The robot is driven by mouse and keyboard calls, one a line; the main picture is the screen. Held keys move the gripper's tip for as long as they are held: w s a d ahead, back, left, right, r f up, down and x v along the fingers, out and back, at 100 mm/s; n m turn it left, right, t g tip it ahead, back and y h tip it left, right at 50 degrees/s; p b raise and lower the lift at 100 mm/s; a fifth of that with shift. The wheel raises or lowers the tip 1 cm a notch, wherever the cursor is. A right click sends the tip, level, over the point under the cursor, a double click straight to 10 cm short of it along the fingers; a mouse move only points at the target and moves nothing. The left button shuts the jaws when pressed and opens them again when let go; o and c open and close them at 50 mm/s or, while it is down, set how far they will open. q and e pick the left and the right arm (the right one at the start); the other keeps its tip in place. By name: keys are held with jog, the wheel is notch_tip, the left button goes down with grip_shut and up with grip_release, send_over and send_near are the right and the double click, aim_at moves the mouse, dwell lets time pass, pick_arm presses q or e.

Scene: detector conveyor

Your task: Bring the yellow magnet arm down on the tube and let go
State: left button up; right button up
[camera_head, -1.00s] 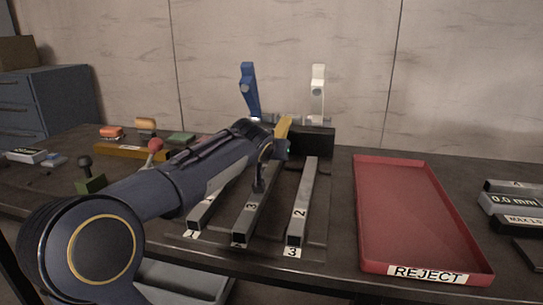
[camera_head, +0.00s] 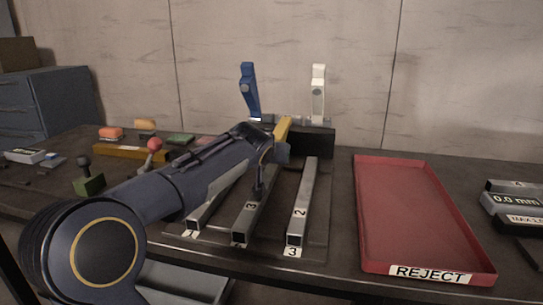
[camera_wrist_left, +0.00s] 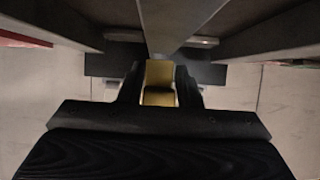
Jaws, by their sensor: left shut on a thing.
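The yellow magnet arm (camera_head: 283,129) is low, at the back of the rack between the upright blue arm (camera_head: 249,92) and the upright white arm (camera_head: 318,93). My left gripper (camera_head: 276,150) is shut on it; in the left wrist view the yellow arm (camera_wrist_left: 159,82) sits between the two fingers (camera_wrist_left: 160,88). My forearm hides part of the left and middle tubes. Whether the yellow arm touches the middle tube is hidden. My right gripper is not in view.
A red REJECT tray (camera_head: 408,215) lies empty to the right. A gauge reading 0.0 mm (camera_head: 512,201) stands at the far right. A red-knobbed lever (camera_head: 154,146), a green block (camera_head: 89,184) and small parts lie on the left.

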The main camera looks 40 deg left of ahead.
pick_arm(q)
jog(key=shift+f, duration=0.25)
dwell(0.3)
jog(key=o, duration=0.9)
jog(key=shift+w, duration=0.15)
jog(key=shift+r, duration=0.1)
jog(key=shift+s+d+r, duration=0.1)
jog(key=shift+s+r, duration=0.1)
jog(key=shift+s, duration=0.05)
jog(key=p+v, duration=0.1)
jog(key=v, duration=0.6)
jog(key=shift+s, duration=0.15)
